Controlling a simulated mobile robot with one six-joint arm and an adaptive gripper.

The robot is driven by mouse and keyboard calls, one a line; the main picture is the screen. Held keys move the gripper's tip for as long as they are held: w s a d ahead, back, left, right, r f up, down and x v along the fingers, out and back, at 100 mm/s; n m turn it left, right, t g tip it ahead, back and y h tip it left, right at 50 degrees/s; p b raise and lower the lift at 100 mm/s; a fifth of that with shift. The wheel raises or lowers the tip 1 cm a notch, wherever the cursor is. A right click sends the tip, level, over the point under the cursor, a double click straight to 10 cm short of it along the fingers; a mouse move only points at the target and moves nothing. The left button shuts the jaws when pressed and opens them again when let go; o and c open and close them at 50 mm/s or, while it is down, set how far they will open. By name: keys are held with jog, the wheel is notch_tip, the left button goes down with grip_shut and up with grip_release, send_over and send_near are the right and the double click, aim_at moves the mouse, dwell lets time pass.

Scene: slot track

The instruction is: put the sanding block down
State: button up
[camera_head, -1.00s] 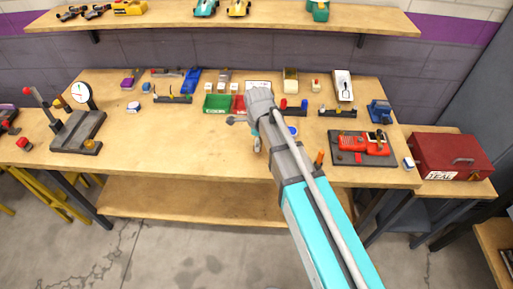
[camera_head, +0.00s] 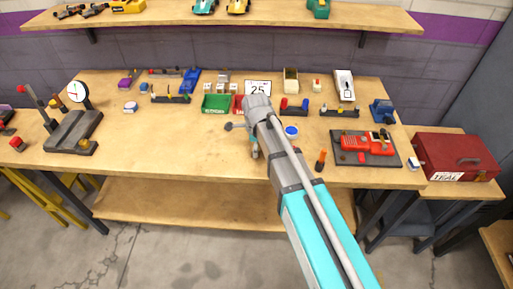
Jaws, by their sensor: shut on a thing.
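My gripper (camera_head: 254,152) hangs at the far end of my grey and turquoise arm, over the middle of the workbench (camera_head: 190,145). Only a small part of it shows beside the wrist, and its fingertips are mostly hidden by my arm. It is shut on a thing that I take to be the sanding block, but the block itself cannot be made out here. I cannot tell whether it touches the bench top.
A green bin (camera_head: 216,104) and a "25" sign (camera_head: 258,88) stand behind my gripper. An orange-handled tool (camera_head: 320,160) and a red car on a dark board (camera_head: 366,147) are to the right. A dial gauge stand (camera_head: 75,132) is at left. The bench's front left-centre is clear.

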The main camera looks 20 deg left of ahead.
jog(key=shift+f, duration=0.2)
jog(key=o, duration=0.9)
jog(key=shift+c, duration=0.2)
jog(key=shift+r, duration=0.2)
notch_tip(320, 180, up, 12)
jog(key=p, duration=1.2)
dwell(0.4)
jog(key=s+d+n, duration=0.2)
jog(key=d+n, duration=0.5)
jog(key=d, duration=1.1)
jog(key=s+d+n, duration=0.3)
jog(key=d+n, duration=0.5)
jog(key=d, duration=1)
jog(key=shift+s+d, duration=0.3)
jog(key=shift+s, duration=0.05)
